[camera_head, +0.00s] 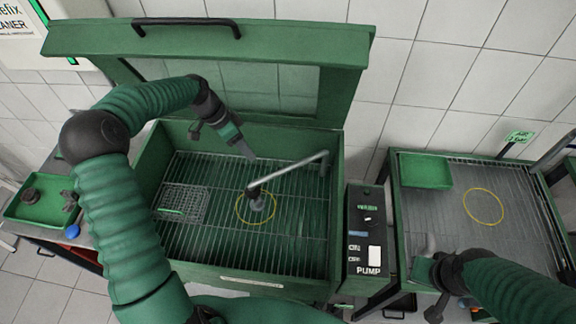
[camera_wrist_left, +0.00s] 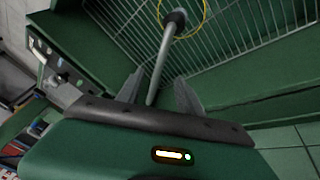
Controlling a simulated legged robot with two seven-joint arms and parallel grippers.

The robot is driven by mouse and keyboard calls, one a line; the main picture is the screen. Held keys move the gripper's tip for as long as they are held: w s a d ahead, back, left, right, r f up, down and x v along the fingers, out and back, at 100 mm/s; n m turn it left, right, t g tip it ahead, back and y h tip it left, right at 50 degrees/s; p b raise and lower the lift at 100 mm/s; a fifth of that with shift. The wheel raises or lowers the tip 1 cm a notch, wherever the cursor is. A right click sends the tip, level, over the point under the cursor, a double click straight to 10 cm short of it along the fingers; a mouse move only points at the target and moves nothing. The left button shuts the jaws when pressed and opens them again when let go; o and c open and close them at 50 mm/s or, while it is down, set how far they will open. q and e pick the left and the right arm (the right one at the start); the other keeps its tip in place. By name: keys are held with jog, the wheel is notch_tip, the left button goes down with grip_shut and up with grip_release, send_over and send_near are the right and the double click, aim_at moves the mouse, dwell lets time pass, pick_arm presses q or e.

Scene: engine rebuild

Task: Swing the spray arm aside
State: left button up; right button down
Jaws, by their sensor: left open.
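The spray arm (camera_head: 292,172) is a bent grey metal pipe inside the open green wash basin (camera_head: 165,265). It runs from the basin's right side to a dark nozzle head (camera_head: 257,200) above the yellow ring on the rack. My left gripper (camera_head: 246,153) is open and empty over the back of the basin, up and left of the pipe. In the left wrist view the spray arm (camera_wrist_left: 163,60) appears between the two open fingers (camera_wrist_left: 158,93), with its nozzle farther off; contact cannot be seen. My right gripper (camera_head: 428,285) is low at the right, its jaws unclear.
The raised lid (camera_head: 205,45) stands behind the basin. A wire basket (camera_head: 182,203) sits on the rack's left. The pump box (camera_head: 366,230) is at the basin's right. A drain table (camera_head: 450,215) with a green tray (camera_head: 425,170) stands farther right. A parts tray (camera_head: 40,200) lies left.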

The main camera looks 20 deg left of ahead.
pick_arm(q)
jog(key=s+a, duration=0.1)
jog(key=a, duration=0.1)
jog(key=p, duration=0.2)
send_near(267, 176)
notch_tip(267, 176, down, 3)
jog(key=d+f, duration=0.1)
jog(key=f, duration=0.1)
jog(key=w+d+f+p, duration=0.1)
jog(key=d+f, duration=0.1)
jog(key=shift+w, duration=0.1)
jog(key=shift+d+f, duration=0.1)
jog(key=shift+f, duration=0.5)
jog(key=shift+w+a+f, duration=0.15)
jog(key=shift+a+f, duration=0.1)
jog(key=shift+a, duration=0.1)
jog(key=shift+c, duration=0.4)
jog(key=shift+d+r, duration=0.2)
jog(key=shift+d, duration=0.05)
grip_shut()
pick_arm(e)
jog(key=r, duration=0.1)
jog(key=s+r, duration=0.1)
jog(key=r, duration=0.2)
jog(key=shift+s+a, duration=0.3)
jog(key=shift+s, duration=0.1)
